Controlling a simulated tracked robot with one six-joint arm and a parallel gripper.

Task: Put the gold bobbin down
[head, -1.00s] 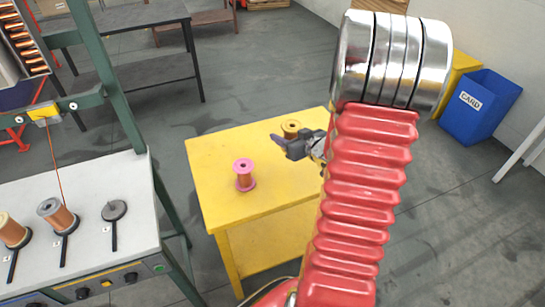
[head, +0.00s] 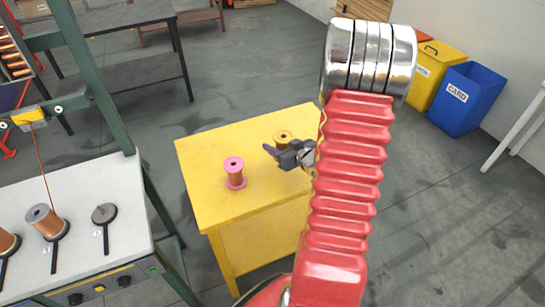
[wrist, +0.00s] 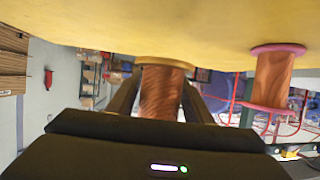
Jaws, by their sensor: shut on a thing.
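The gold bobbin (head: 284,135), copper-wound with a gold flange, is at the yellow table's right side in the head view, partly hidden behind my gripper (head: 276,152). In the wrist view, which is upside down, the gold bobbin (wrist: 162,92) stands between my two dark fingers, which are shut on it. Its gold flange is at or very close to the yellow top (wrist: 110,25); I cannot tell whether it touches. The bobbin looks upright.
A pink bobbin (head: 234,172) stands on the yellow table (head: 205,205), left of my gripper; it also shows in the wrist view (wrist: 273,78). The white strander bench (head: 95,220) with spindles is at left. A blue CARD bin (head: 466,100) stands at right.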

